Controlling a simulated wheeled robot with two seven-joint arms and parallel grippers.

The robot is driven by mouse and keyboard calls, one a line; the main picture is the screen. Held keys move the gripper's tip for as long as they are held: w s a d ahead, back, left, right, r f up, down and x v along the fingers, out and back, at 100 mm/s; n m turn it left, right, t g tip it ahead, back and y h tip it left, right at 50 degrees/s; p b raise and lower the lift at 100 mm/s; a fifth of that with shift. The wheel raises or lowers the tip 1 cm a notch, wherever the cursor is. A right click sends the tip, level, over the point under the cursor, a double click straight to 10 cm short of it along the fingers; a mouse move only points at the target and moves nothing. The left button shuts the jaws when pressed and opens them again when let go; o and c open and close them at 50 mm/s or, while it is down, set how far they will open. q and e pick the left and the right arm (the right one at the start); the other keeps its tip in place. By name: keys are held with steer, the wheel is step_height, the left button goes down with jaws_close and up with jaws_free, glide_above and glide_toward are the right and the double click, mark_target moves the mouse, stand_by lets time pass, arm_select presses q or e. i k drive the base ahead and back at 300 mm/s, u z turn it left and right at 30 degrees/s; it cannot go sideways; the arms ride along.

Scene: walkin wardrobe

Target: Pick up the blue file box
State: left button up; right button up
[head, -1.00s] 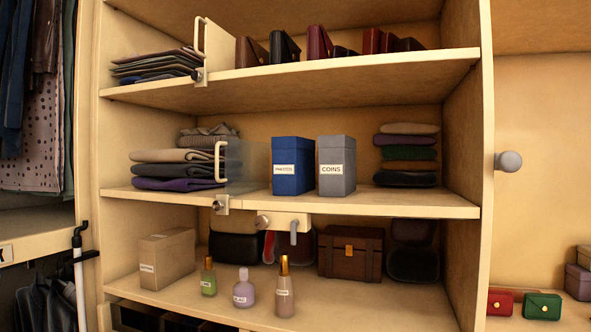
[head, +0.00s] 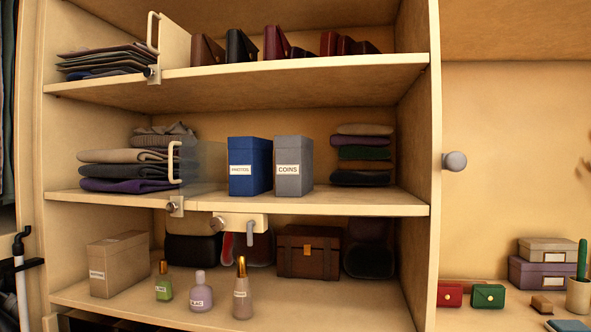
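The blue file box (head: 250,166) stands upright on the middle shelf (head: 350,201) of the wardrobe. It has a white label that reads as "PHOTOS". A grey file box (head: 293,166) labelled "COINS" stands close to its right side. A clear divider panel with a pale handle (head: 174,162) stands to the left of the blue box, with folded clothes beyond it. Neither of my grippers shows in the head view.
Folded clothes (head: 363,155) lie right of the boxes. The upper shelf (head: 300,72) overhangs them. A drawer-like block with a hook (head: 240,222) hangs under the middle shelf's front. Bottles and a beige box (head: 118,264) stand below. A round knob (head: 455,161) juts from the right upright.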

mark_target(250, 159)
steer(key=u, duration=0.35)
steer(key=k, duration=0.4)
steer(key=u, duration=1.2)
steer(key=i, duration=2)
steer(key=z, duration=0.9)
